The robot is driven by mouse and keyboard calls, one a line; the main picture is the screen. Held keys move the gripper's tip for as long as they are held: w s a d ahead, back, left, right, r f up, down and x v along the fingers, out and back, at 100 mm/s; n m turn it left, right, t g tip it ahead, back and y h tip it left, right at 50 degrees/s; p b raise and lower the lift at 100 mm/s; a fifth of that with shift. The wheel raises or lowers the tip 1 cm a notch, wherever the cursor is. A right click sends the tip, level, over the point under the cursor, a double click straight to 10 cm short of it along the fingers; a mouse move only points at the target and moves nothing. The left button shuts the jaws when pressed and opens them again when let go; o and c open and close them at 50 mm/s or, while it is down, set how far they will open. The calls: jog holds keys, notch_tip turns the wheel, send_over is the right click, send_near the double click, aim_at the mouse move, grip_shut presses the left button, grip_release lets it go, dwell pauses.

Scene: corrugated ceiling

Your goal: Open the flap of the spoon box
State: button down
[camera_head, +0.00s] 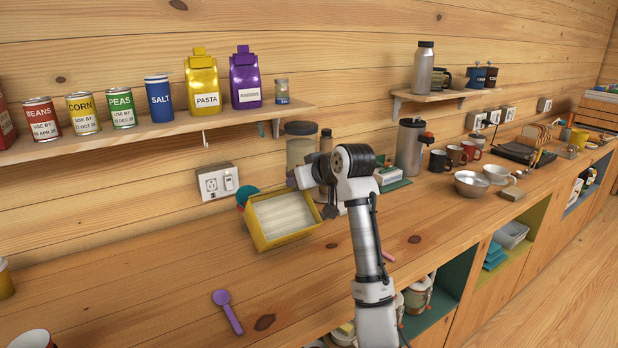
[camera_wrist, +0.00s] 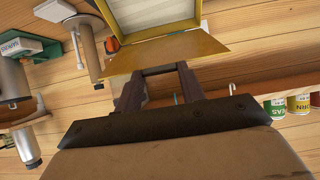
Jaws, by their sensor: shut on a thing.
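The spoon box is a yellow box with a whitish ribbed inside. In the head view the box (camera_head: 258,235) sits tilted on the counter near the wall, left of my arm. In the wrist view the box (camera_wrist: 198,12) is at the top, with a yellow flap (camera_wrist: 165,53) standing out from its edge towards me. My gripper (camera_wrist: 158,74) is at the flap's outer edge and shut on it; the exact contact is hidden. In the head view my gripper (camera_head: 322,198) is at the box's right side, partly hidden by my own wrist.
A purple spoon (camera_head: 228,311) lies on the counter in front of the box. A jar (camera_head: 299,146) and a dark bottle (camera_head: 326,142) stand close behind my gripper. A teal round thing (camera_head: 246,195) is behind the box.

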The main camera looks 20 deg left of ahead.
jog(key=shift+w+a+r+g+h+p, duration=0.25)
jog(key=shift+w+a+h+p, duration=0.1)
jog(key=shift+a, duration=0.15)
jog(key=shift+w+a+r+g+h+p, duration=0.15)
jog(key=shift+w+a+g+h+p, duration=0.15)
jog(key=shift+a, duration=0.2)
jog(key=shift+w+a+f, duration=0.1)
jog(key=shift+a+f, duration=0.05)
jog(key=shift+f, duration=0.2)
dwell(0.3)
